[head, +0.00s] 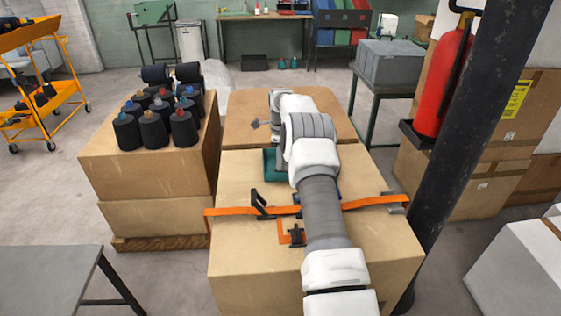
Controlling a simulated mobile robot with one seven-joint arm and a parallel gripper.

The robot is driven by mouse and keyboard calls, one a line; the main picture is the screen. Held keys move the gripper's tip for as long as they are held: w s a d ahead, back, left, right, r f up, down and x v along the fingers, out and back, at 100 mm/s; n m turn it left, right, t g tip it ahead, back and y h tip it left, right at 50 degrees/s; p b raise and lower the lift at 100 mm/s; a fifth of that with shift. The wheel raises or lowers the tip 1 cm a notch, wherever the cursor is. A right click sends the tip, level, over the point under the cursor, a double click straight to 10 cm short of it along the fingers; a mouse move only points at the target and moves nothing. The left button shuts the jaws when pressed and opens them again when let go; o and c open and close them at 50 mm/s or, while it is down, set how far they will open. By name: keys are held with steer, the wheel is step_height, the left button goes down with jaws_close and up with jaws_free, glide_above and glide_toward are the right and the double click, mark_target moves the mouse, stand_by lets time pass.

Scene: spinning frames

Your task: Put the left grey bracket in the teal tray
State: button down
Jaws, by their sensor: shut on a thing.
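My arm reaches forward over the cardboard boxes. My gripper (268,124) is at its far end, mostly hidden by the wrist. A small dark grey piece, which looks like the grey bracket (254,124), juts out at its left side. The gripper is shut on it, above the far box. The teal tray (269,160) lies on the near box, closer to me than the gripper; my arm hides its right part. Another grey piece (397,200) sits at the right edge of the near box, by the strap; I cannot tell whether it is a bracket.
An orange strap (232,211) crosses the near box (240,250). Black cones (153,130) crowd the left box. A dark post (460,120) rises close on the right.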

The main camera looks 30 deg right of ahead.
steer(key=c, duration=1)
jaws_free()
steer(key=shift+f, duration=0.1)
